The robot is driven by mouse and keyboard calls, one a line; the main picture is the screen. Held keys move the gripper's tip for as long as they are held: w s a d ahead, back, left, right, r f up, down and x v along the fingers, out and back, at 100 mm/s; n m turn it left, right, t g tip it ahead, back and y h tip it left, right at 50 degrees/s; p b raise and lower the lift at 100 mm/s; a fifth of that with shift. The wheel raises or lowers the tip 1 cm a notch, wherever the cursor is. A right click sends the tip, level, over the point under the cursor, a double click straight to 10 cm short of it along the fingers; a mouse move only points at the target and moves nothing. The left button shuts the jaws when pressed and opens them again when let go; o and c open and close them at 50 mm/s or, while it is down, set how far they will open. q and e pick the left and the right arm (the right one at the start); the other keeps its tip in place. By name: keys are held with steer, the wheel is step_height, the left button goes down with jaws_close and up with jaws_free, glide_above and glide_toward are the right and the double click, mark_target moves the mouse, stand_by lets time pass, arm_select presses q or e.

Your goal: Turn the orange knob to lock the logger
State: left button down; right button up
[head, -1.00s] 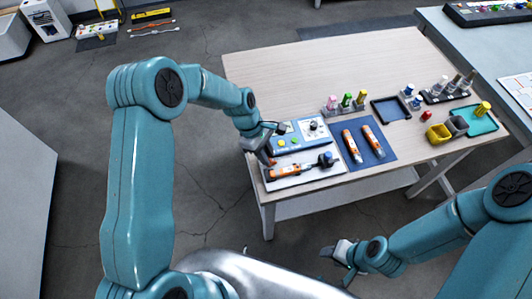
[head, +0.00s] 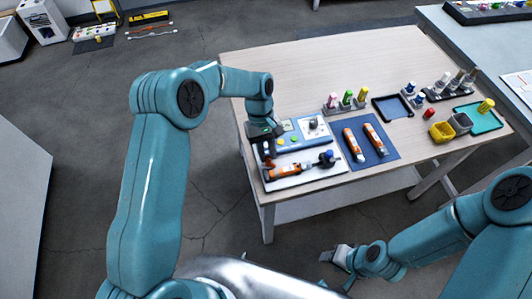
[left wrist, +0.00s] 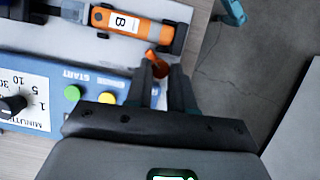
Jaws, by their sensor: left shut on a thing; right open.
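An orange logger (head: 286,171) with a black end lies on a white board (head: 296,183) near the table's front left corner. The left wrist view shows its orange body (left wrist: 140,24) with a white B label. The orange knob (left wrist: 152,57) is beside the logger's end, mostly hidden between my left fingers. My left gripper (left wrist: 158,71) points down and is shut on the knob. It also shows in the head view (head: 268,158). My right gripper (head: 335,256) is open and empty, low in front of the table.
A blue timer panel (head: 300,133) with coloured buttons and a dial sits just behind the logger. Two orange-and-white devices lie on a blue mat (head: 386,158) to the right. The table's back is clear.

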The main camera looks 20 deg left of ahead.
arm_select(q)
steer(key=m, duration=0.2)
steer(key=m+y+b, duration=0.1)
steer(key=m, duration=0.1)
steer(key=shift+w+d+m+g+y, duration=0.2)
steer(key=shift+m+g+y, duration=0.1)
steer(key=shift+d+r+m+y+b, duration=0.1)
steer(key=shift+m+y+b, duration=0.3)
steer(key=shift+m, duration=0.9)
steer(key=shift+d+m+y+b, duration=0.15)
steer(key=shift+m+y, duration=0.45)
steer(key=shift+m, duration=0.7)
steer(key=c, duration=1)
jaws_free()
steer(key=shift+p+v, duration=1.8)
steer(key=shift+v, duration=6.35)
